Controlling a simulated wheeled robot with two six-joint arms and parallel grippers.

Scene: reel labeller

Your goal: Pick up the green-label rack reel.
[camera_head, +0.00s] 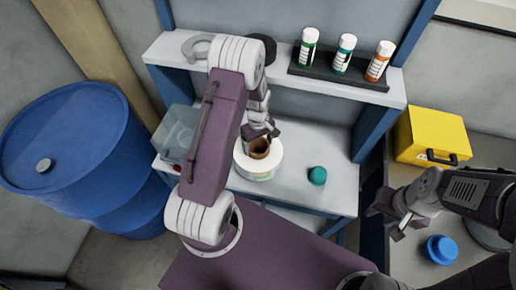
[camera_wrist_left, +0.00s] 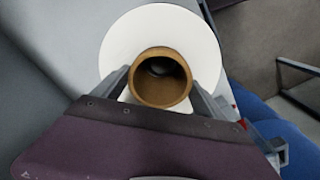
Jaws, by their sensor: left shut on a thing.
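A white reel (camera_head: 258,164) with a brown cardboard core is at the blue-framed bench in the head view, with a hint of green on its lower side. It also shows in the left wrist view (camera_wrist_left: 160,28), with its core facing the camera. My left gripper (camera_head: 262,132) reaches down over it and is shut on it, with one finger on each side of the core. I cannot tell whether the reel touches the bench top. My right gripper (camera_head: 392,212) is at the right, away from the reel; its finger opening is unclear.
A teal cap (camera_head: 317,176) stands right of the reel on the bench top (camera_head: 325,145). A clear box (camera_head: 178,133) is to the left. Several bottles (camera_head: 344,55) stand on the upper shelf. A blue barrel (camera_head: 85,150) stands left; a yellow case (camera_head: 432,135) and blue cap (camera_head: 441,249) are right.

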